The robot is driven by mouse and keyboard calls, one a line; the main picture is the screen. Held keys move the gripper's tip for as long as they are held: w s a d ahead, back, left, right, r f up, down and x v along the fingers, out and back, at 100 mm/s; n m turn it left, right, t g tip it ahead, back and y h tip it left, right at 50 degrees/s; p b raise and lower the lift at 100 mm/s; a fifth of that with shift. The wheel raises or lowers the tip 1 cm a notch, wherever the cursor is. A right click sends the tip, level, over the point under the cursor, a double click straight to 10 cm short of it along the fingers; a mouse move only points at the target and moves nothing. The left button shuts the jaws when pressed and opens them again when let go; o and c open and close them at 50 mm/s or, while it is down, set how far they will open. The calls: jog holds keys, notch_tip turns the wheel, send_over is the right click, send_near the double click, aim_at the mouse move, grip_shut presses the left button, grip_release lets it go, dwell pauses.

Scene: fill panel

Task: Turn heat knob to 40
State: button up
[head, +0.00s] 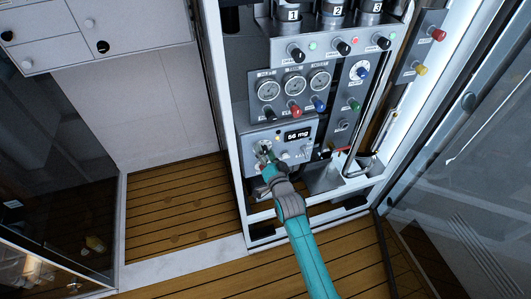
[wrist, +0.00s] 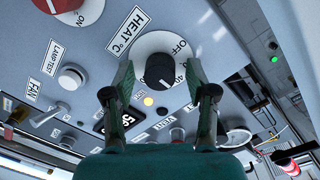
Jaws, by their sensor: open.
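The heat knob (wrist: 160,69) is black and sits on a round white dial (wrist: 146,43) beside a "HEAT °C" label (wrist: 126,30) in the wrist view. "OFF" and part of a "40" show on the dial to the knob's right. A pale mark lies on the knob's lower right side; I cannot tell exactly which value it faces. My gripper (wrist: 159,75) is open, with one finger on each side of the knob; contact is not clear. In the head view my gripper (head: 265,157) is at the lower grey panel (head: 305,150) and covers most of the knob.
A "56 mg" display (head: 298,135) is right of my gripper. In the wrist view a red knob (wrist: 68,4), a white lamp test knob (wrist: 72,77) and a small toggle (wrist: 48,115) are nearby. Gauges (head: 293,85) and coloured knobs sit above. A glass door (head: 465,170) stands right.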

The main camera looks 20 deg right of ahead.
jog(key=s, duration=1.2)
jog(key=shift+r, duration=0.35)
jog(key=s+f+n+g, duration=0.1)
jog(key=s+n, duration=0.1)
jog(key=s, duration=1)
jog(key=s+f+n, duration=0.2)
jog(key=s, duration=0.9)
jog(key=s+r+n, duration=0.1)
jog(key=s+r, duration=0.2)
jog(key=s, duration=0.3)
jog(key=s+r+n+g, duration=0.1)
jog(key=s+r+n, duration=0.1)
jog(key=s, duration=0.4)
jog(key=s+r+n, duration=0.2)
jog(key=s+r, duration=0.2)
jog(key=s, duration=0.2)
jog(key=shift+s+r+g, duration=0.25)
jog(key=shift+s+g, duration=0.05)
jog(key=shift+s, duration=0.1)
